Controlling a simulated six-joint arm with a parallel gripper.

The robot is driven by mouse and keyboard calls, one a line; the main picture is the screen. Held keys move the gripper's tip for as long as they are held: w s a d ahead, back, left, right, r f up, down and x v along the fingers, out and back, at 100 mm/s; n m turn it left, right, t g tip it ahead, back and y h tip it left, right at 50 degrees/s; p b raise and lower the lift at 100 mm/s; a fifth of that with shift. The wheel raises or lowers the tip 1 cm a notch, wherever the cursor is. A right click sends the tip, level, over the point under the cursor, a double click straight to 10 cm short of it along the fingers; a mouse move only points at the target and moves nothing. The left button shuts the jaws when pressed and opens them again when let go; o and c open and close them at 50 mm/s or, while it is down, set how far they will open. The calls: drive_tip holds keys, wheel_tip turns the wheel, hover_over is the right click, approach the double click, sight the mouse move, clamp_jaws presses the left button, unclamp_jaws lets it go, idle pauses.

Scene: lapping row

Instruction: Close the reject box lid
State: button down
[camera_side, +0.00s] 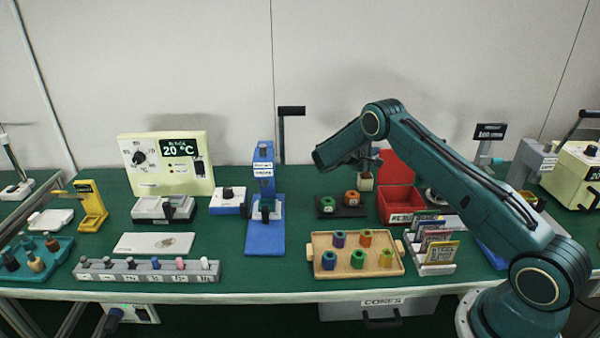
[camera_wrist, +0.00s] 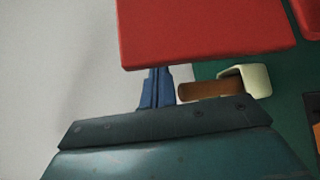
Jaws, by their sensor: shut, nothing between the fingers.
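The red reject box (camera_side: 402,207) sits on the green bench right of centre in the side view. Its red lid (camera_side: 396,166) stands open, raised at the back of the box. In the wrist view the lid (camera_wrist: 205,30) fills the upper middle as a broad red panel. My gripper (camera_side: 376,160) is just left of the lid in the side view. In the wrist view its blue fingers (camera_wrist: 157,78) are together and empty, with their tips at the lid's lower edge. I cannot tell whether they touch it.
A small cream cup (camera_side: 366,183) stands left of the box; it also shows in the wrist view (camera_wrist: 257,80). A dark block with green and orange parts (camera_side: 340,205) is left of the box. A wooden tray (camera_side: 318,240) and a card rack (camera_side: 436,269) are in front.

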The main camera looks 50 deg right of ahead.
sight(387, 154)
drive_tip(key=shift+s+a+r, duration=0.1)
drive_tip(key=shift+s, duration=0.25)
idle(0.3)
drive_tip(key=shift+s+a+r, duration=0.35)
drive_tip(key=shift+r, duration=0.05)
idle(0.4)
drive_tip(key=s+a, duration=0.1)
drive_tip(key=s+a+r, duration=0.1)
drive_tip(key=s+a, duration=0.2)
drive_tip(key=shift+s+a+r, duration=0.2)
drive_tip(key=shift+a+r, duration=0.05)
drive_tip(key=shift+r, duration=0.15)
drive_tip(key=s+a, duration=0.1)
drive_tip(key=s+a+f, duration=0.2)
drive_tip(key=s+a, duration=0.1)
drive_tip(key=shift+s, duration=0.1)
drive_tip(key=shift+s+a+f+m+h, duration=0.25)
drive_tip(key=shift+s+a+m+h, duration=0.05)
drive_tip(key=shift+a+m+h, duration=0.1)
